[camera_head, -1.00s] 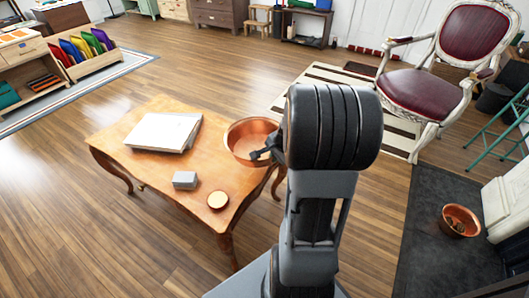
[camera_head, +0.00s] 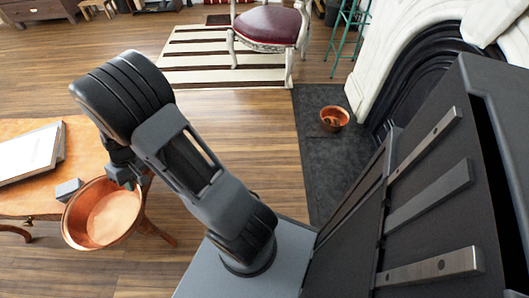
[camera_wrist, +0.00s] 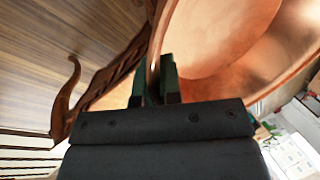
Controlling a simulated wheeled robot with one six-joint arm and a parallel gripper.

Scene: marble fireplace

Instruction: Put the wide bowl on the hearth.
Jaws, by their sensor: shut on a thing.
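The wide copper bowl (camera_head: 103,208) hangs at the near right edge of the wooden table in the head view. My gripper (camera_head: 126,176) is shut on its rim. The wrist view shows the bowl (camera_wrist: 225,40) large and tilted, with the fingers (camera_wrist: 156,82) on either side of its wall. In the head view the bowl overlaps the table edge; its exact height there is unclear. The dark hearth slab (camera_head: 318,165) lies on the floor to the right, before the fireplace, apart from the bowl.
A smaller copper pot (camera_head: 334,118) stands on the hearth by the white fireplace surround (camera_head: 410,45). The table (camera_head: 85,140) holds a white book (camera_head: 30,152) and a grey block (camera_head: 68,189). A red chair (camera_head: 270,25) stands on the striped rug (camera_head: 200,65). Bare floor separates table and hearth.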

